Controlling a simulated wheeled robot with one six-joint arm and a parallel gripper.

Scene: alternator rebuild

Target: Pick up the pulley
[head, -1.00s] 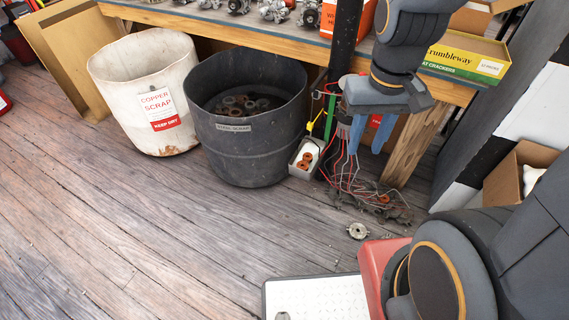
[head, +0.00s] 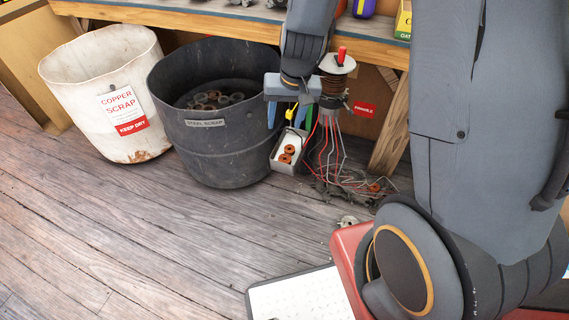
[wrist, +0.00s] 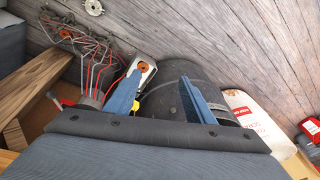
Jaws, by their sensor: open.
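My gripper (head: 290,118) is open and points down, with two blue fingers and nothing between them. In the head view it appears over the small grey box (head: 275,166) beside the dark bin. The box holds orange-brown ringed parts (head: 287,154) on a white lining. In the wrist view one part (wrist: 144,68) shows near the tip of the left finger, apart from it as far as I can tell. A grey metal round part (head: 348,221) lies alone on the floor; it also shows in the wrist view (wrist: 93,7). I cannot tell for sure which part is the pulley.
The dark steel scrap bin (head: 205,150) holds several ringed parts. The white copper scrap bin (head: 105,95) stands left of it. Loose wires (head: 345,178) hang and tangle right of the box, under the workbench (head: 215,22).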

